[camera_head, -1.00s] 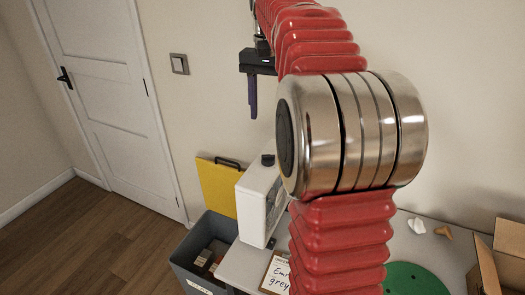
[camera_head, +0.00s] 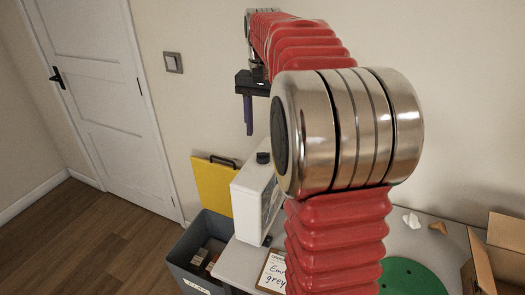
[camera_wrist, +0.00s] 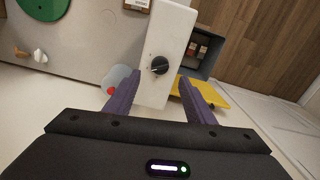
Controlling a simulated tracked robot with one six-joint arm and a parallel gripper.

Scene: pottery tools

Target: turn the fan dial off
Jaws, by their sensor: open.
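The fan is a white upright box (camera_head: 249,204) at the left end of the table, with a grille on its right face. Its black round dial (camera_head: 263,158) sits on top, and it also shows in the wrist view (camera_wrist: 159,65) with small dark marks to its left. I cannot read the dial's setting for sure. My gripper (camera_head: 248,134) is open and empty, its purple fingers pointing down, above and slightly left of the dial in the head view. In the wrist view the fingertips (camera_wrist: 159,78) are spread to either side of the dial, apart from it.
A grey bin (camera_head: 189,270) with small blocks stands left of the table, a yellow clipboard-like panel (camera_head: 212,184) behind it. A written card (camera_head: 274,272), a green disc (camera_head: 408,278), small white and brown pieces and an open cardboard box (camera_head: 497,250) are on the table (camera_head: 408,244).

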